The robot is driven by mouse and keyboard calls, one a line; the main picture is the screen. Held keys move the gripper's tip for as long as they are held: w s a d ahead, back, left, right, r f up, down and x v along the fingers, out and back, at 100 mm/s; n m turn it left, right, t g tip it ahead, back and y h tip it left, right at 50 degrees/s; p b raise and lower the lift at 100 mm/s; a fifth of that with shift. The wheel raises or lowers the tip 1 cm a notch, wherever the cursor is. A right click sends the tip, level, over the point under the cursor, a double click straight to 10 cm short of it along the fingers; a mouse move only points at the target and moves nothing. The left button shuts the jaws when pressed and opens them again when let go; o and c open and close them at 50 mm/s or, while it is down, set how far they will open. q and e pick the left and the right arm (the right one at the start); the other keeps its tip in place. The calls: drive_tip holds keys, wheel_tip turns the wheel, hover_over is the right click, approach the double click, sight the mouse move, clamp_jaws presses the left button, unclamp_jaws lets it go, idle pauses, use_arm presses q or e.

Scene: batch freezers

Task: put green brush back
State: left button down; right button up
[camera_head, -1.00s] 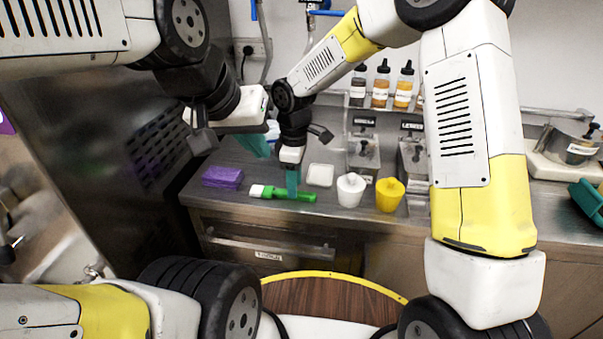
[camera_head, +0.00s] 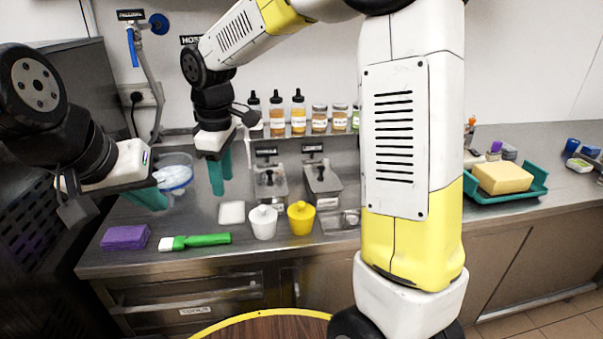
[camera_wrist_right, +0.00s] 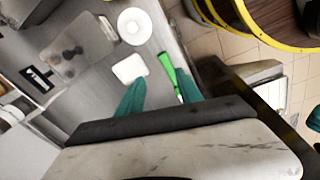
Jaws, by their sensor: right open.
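The green brush (camera_head: 205,240) lies flat near the counter's front edge, its white end toward the purple block and its green handle to the right. My right gripper (camera_head: 219,176) is open and empty, raised above the counter behind the brush. In the right wrist view the brush (camera_wrist_right: 170,72) shows below, between the two spread teal fingers (camera_wrist_right: 160,94). My left gripper (camera_head: 148,198) hangs at the left in front of a clear round tub; its fingers overlap, so its opening is unclear.
A purple block (camera_head: 125,237) sits left of the brush. A white square piece (camera_head: 232,212), a white pot (camera_head: 263,224) and a yellow pot (camera_head: 301,219) stand behind and right of it. Bottles (camera_head: 277,115) line a rear shelf. A teal tray (camera_head: 530,190) holds a yellow block at the right.

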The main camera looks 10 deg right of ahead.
drive_tip(key=s+d+r+m+t+y, duration=0.1)
drive_tip(key=s+d+r+m+t, duration=0.1)
drive_tip(key=s+d+m, duration=0.5)
drive_tip(key=s+d+r+m+t, duration=0.3)
drive_tip(key=s+d+m, duration=0.4)
drive_tip(key=d, duration=0.5)
drive_tip(key=shift+s+r+y, duration=0.4)
drive_tip(key=shift+s+r, duration=0.4)
drive_tip(key=shift+s, duration=0.25)
